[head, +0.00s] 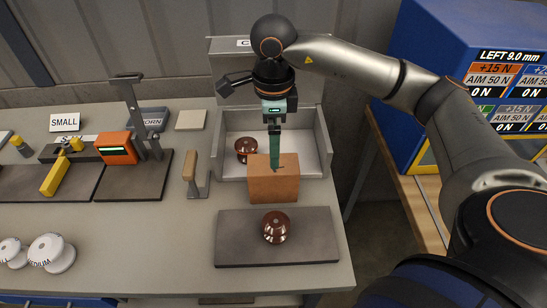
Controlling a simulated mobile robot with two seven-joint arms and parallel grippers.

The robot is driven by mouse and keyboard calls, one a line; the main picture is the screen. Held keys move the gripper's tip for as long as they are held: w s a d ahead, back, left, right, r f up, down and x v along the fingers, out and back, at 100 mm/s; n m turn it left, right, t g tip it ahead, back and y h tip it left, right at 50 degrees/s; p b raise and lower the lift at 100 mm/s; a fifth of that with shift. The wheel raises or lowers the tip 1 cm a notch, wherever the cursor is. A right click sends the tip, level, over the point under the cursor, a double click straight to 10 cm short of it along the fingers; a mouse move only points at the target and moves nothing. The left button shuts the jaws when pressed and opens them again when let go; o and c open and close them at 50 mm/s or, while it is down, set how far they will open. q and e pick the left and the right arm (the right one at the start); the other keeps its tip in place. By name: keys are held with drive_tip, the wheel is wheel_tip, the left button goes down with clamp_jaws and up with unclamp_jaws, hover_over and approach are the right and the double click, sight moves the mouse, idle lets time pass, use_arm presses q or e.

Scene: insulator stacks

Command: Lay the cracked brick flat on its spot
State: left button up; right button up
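The brick (272,184) is an orange-brown block with a dark mark near its top edge, possibly the crack. It stands upright in my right gripper (275,160), whose teal fingers meet its top and look shut on it. The brick overlaps the front edge of the pale tray (318,150). I cannot tell whether its lower end touches anything. It hides part of the tray. I cannot tell which place is the brick's spot. My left gripper is not in view.
A brown insulator (245,146) sits in the tray behind the brick. Another brown insulator (276,227) stands on the dark grey mat (318,245) in front. A wood-handled tool (190,165) stands left of the tray. Table between is clear.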

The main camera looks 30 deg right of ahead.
drive_tip(key=shift+r, duration=2.15)
